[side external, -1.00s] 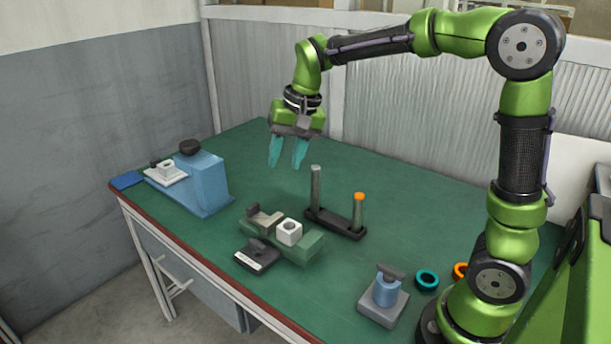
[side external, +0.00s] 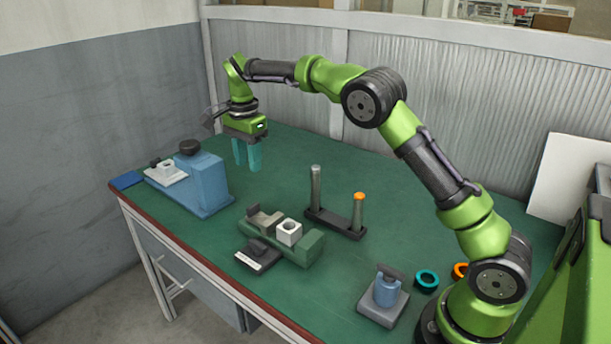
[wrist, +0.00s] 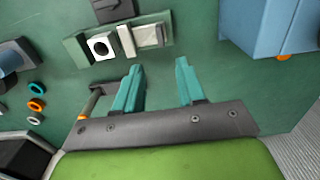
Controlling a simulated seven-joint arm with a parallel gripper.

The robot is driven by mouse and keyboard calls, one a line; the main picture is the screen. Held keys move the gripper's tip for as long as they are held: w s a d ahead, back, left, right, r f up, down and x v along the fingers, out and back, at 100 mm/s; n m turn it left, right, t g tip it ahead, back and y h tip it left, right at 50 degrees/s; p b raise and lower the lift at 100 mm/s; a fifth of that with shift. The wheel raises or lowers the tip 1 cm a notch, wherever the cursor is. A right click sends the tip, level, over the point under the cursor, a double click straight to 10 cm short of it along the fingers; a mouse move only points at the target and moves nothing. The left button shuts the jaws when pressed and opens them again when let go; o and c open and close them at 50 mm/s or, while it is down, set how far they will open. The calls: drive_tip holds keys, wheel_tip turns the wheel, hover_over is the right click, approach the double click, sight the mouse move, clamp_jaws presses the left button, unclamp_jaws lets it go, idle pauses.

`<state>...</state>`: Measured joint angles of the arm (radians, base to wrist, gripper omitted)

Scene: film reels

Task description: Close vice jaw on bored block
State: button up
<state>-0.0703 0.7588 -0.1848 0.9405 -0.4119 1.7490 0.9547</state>
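The green vice (side external: 307,249) stands mid-table. The white bored block (side external: 289,231) sits in it with its round hole facing up. The grey-brown vice jaw (side external: 264,219) is on the block's left in the side view. In the wrist view the block (wrist: 101,46) and the pale jaw plate (wrist: 126,40) show a narrow gap between them. My gripper (side external: 247,168) hangs above the table behind the vice, to its left, fingers down. Its teal fingers are apart and empty in the wrist view (wrist: 160,65), clear of the vice.
A blue machine (side external: 207,187) with a black knob stands left of my gripper. A two-post stand (side external: 336,222) is right of the vice. A black labelled piece (side external: 258,254) lies against the vice's front. A grey block with a blue cylinder (side external: 384,300) and rings (side external: 426,279) are at right.

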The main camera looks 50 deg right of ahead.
sight(253, 205)
wheel_tip(253, 205, down, 13)
idle(0.3)
clamp_jaws()
idle(0.3)
